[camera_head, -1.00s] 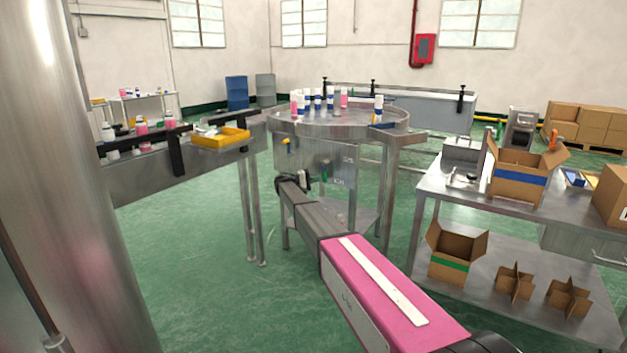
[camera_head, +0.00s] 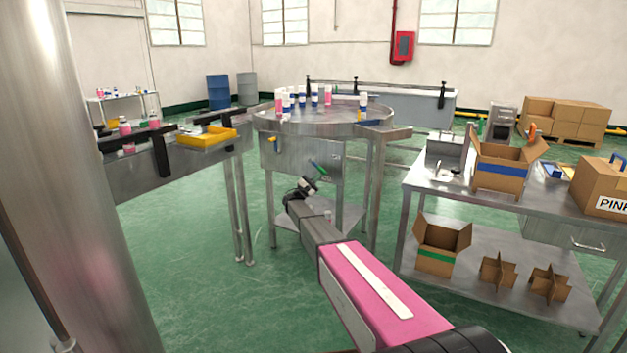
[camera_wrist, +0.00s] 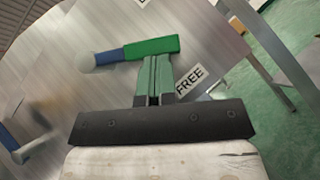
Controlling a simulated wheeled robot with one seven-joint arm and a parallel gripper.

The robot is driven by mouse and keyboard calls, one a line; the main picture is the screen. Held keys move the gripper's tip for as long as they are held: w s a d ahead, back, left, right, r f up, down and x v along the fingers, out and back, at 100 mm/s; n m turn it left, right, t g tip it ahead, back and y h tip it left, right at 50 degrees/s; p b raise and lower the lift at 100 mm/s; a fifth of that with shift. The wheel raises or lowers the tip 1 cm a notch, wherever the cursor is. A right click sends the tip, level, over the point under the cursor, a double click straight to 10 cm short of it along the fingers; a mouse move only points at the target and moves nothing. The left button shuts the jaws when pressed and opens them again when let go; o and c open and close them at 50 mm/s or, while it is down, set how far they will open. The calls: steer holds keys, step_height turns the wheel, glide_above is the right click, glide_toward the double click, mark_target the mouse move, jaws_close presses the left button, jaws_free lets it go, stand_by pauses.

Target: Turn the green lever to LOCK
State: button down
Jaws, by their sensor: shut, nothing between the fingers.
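The green lever (camera_head: 318,168) is on the metal side panel under the round table and slants in the head view. In the wrist view the green lever (camera_wrist: 152,47) lies across the front of my fingertips, with a blue part and a pale round end at its left. My gripper (camera_wrist: 157,75) is shut with nothing between its fingers, and its tips are at the lever's edge; I cannot tell whether they touch. In the head view my gripper (camera_head: 309,186) is just below the lever. A FREE label (camera_wrist: 188,80) is beside the fingers. A second label at the top is cut off.
The round table (camera_head: 320,125) carries several bottles. A second, blue-ended handle (camera_wrist: 22,148) is on the same panel. A steel table leg (camera_wrist: 275,75) stands to the right in the wrist view. A steel workbench (camera_head: 450,185) with boxes stands at the right; green floor is open between.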

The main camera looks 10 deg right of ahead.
steer(key=shift+s+d+r, duration=0.6)
steer(key=shift+d+r, duration=0.3)
steer(key=shift+r, duration=0.05)
steer(key=shift+s+d+r, duration=0.15)
steer(key=shift+d+r, duration=0.05)
steer(key=shift+r, duration=0.3)
steer(key=shift+s+d+r, duration=0.15)
steer(key=shift+d+r, duration=0.05)
steer(key=shift+r, duration=0.35)
glide_toward(324, 170)
steer(key=s+d+f, duration=0.2)
steer(key=s+f, duration=0.2)
steer(key=f, duration=0.1)
steer(key=shift+s+d, duration=0.25)
steer(key=shift+d, duration=0.05)
